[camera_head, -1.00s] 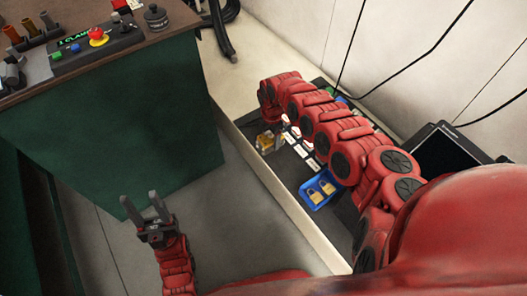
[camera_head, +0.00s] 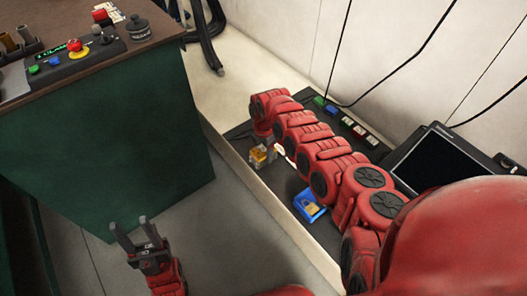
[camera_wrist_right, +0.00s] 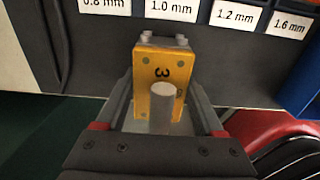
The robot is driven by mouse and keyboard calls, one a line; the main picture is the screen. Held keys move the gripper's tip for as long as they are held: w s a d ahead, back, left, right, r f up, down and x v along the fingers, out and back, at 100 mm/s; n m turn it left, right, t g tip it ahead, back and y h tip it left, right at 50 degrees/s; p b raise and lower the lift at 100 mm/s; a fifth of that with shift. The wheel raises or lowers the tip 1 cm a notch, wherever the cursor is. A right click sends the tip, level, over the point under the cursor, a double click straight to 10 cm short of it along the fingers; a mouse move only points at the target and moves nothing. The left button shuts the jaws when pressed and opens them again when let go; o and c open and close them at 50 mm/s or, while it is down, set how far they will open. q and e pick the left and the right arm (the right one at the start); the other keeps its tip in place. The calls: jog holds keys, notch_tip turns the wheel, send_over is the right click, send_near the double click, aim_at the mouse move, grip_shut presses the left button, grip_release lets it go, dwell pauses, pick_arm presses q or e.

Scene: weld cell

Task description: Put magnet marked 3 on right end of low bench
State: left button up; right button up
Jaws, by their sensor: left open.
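The magnet marked 3 (camera_wrist_right: 160,78) is a yellow block with grey metal parts. In the right wrist view it sits between the two fingers of my right gripper (camera_wrist_right: 161,92). Whether the fingers press on it is unclear. In the head view the magnet (camera_head: 261,155) is over the near edge of the dark low bench (camera_head: 285,180), close to the far end of my right arm, which hides much of the bench. My left gripper (camera_head: 136,236) is open and empty, over the grey floor in front of the green cabinet.
A dark screen (camera_head: 433,160) stands at the right. The green cabinet (camera_head: 110,140) carries a control box (camera_head: 75,60). Black cables hang along the wall.

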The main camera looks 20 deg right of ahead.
jog(key=o, duration=0.4)
jog(key=shift+o, duration=0.2)
jog(key=shift+r, duration=0.1)
